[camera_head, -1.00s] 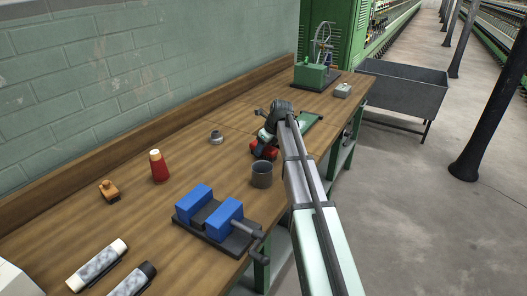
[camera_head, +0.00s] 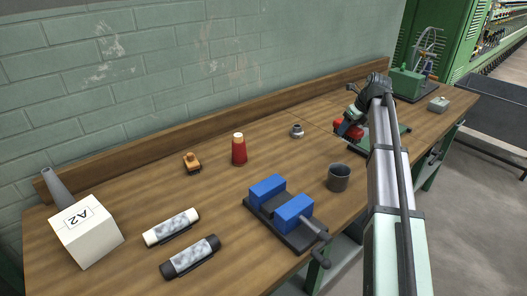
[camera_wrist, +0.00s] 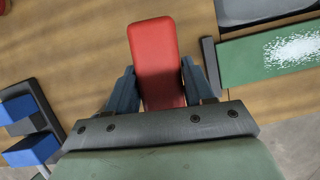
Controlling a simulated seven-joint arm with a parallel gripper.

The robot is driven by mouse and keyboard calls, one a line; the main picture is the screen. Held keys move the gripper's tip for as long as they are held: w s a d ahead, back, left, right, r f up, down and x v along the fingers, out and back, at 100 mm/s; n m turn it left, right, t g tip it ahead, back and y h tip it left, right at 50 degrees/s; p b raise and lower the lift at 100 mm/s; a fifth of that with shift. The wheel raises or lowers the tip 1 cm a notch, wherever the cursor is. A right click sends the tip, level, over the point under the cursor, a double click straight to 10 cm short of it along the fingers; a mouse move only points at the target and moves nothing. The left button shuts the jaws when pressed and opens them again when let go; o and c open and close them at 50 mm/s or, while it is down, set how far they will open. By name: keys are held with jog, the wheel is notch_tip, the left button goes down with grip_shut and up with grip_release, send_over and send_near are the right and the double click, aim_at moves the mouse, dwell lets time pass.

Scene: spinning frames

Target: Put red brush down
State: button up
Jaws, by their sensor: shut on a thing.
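The red brush (camera_wrist: 155,50) is between the two fingers of my gripper (camera_wrist: 159,85) in the wrist view. The fingers are shut on its sides, and its red body points away from the palm. In the head view, my gripper (camera_head: 350,122) and the red brush (camera_head: 348,131) are over the right part of the wooden workbench (camera_head: 235,195), behind the grey cup. The arm partly hides them there. I cannot tell whether the brush touches the bench.
A green board with white specks (camera_wrist: 285,52) lies right of the brush. Bench between cone and cup is clear.

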notch_tip(320, 180, up, 6)
jog(key=shift+w+f, duration=0.1)
jog(key=shift+f, duration=0.15)
jog(key=s+a+n+g+y, duration=0.1)
jog(key=s+a+n, duration=0.1)
jog(key=a, duration=1.5)
jog(key=s+a+n+g, duration=0.1)
jog(key=a+n, duration=0.2)
jog(key=a, duration=1.4)
jog(key=s+a+n+g, duration=0.1)
jog(key=s+a+n, duration=0.1)
jog(key=s+a, duration=0.65)
jog(key=s+a+n, duration=0.1)
jog(key=s+a, duration=0.3)
jog(key=a, duration=0.9)
jog(key=s+a+n+g, duration=0.1)
jog(key=s+a+n, duration=0.1)
jog(key=s+a, duration=0.65)
jog(key=shift+y, duration=0.3)
jog(key=shift+w+a+f, duration=0.35)
jog(key=shift+a+f, duration=0.1)
jog(key=shift+f, duration=2.15)
jog(key=shift+w+a+f, duration=0.4)
jog(key=shift+a+f, duration=0.1)
jog(key=shift+f, duration=2.1)
jog(key=shift+w+a+f, duration=0.35)
jog(key=shift+a+f, duration=0.1)
jog(key=shift+f, duration=2.15)
jog(key=shift+f, duration=0.1)
